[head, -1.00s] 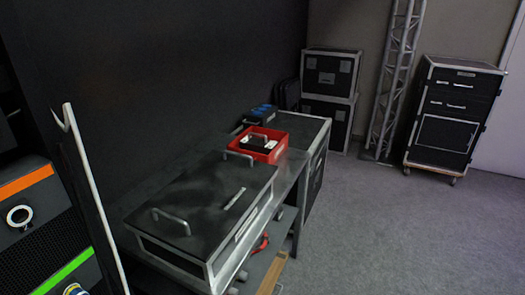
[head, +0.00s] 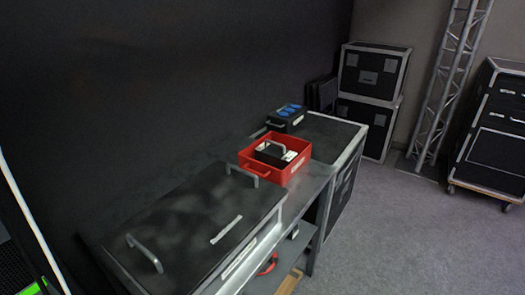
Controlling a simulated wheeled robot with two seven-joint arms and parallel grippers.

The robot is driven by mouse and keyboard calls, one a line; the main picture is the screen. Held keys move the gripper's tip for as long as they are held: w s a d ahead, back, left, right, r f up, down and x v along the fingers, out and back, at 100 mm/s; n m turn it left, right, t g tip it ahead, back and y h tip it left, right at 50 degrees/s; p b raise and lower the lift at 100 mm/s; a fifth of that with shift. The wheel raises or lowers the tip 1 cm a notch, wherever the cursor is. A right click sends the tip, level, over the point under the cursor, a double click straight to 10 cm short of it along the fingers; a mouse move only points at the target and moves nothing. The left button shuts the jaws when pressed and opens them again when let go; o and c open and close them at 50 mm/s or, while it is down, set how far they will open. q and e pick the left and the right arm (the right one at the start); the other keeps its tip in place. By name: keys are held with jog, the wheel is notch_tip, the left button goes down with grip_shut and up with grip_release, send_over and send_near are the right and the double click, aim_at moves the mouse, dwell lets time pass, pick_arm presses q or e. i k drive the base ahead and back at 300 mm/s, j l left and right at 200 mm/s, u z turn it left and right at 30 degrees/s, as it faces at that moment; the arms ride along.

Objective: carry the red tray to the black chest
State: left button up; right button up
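The red tray (head: 262,175) sits on the metal bench top in the head view, just beyond a long black case. A black box with a light handle (head: 277,151) is inside it. Several black chests are in view: a low one (head: 342,137) with metal edges beyond the tray, two stacked at the back, and a tall one with drawers (head: 495,150) at the right. I cannot tell which is the task's chest. Neither of my grippers is in view.
The long black case (head: 190,235) with two handles fills the near bench. A black box with blue sockets (head: 287,117) stands behind the tray. Stacked cases (head: 372,95) and a truss upright (head: 450,85) stand at the back. The grey floor (head: 400,240) at the right is clear.

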aim_at(327, 137)
jog(key=i+l+u, duration=0.35)
jog(key=l, duration=0.3)
jog(key=i+l+u, duration=0.2)
jog(key=l, duration=0.15)
jog(key=i+l+u, duration=0.15)
jog(key=l, duration=0.2)
jog(key=i+l+u, duration=0.2)
jog(key=l, duration=0.2)
jog(key=l+u, duration=0.2)
jog(key=l, duration=0.2)
